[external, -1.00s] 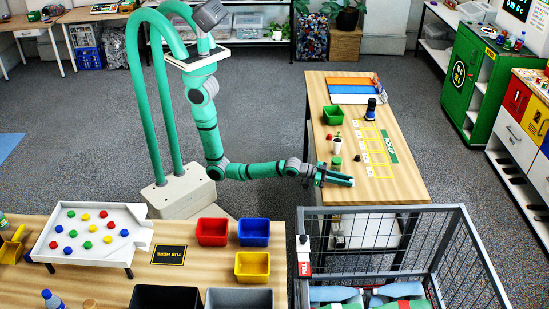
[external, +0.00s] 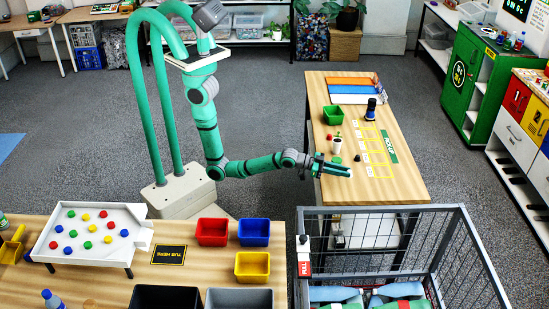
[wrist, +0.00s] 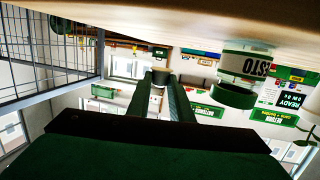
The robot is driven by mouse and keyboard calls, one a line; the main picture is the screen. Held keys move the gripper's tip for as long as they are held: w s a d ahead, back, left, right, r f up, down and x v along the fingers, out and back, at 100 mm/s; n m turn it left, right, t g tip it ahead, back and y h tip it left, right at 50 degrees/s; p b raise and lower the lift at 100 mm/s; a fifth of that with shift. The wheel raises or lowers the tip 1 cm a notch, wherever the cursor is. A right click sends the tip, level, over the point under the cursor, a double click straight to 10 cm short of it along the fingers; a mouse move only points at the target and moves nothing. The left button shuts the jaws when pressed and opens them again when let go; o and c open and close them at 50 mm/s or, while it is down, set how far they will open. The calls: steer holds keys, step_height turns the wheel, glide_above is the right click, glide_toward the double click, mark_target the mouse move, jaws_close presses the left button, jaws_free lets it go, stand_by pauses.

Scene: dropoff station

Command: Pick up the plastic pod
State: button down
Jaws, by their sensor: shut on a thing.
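My gripper (external: 349,171) reaches over the near left part of the wooden table (external: 400,184) in the external view. In the wrist view my two dark green fingers (wrist: 160,88) are shut on a small pale cup-shaped thing at their tips, which looks like the plastic pod (wrist: 160,76). In the external view the pod is too small to make out at the fingertips. The wrist picture appears upside down, with the table's wood along its top.
A jar with a green band (wrist: 235,95) stands right of my fingers in the wrist view. A white cup (external: 337,146), a small dark round thing (external: 357,158) and a green bin (external: 333,116) stand on the table. A wire cage cart (external: 385,212) is in front.

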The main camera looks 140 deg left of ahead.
steer(key=s+d+r, duration=0.6)
steer(key=s+r, duration=0.2)
steer(key=s, duration=0.3)
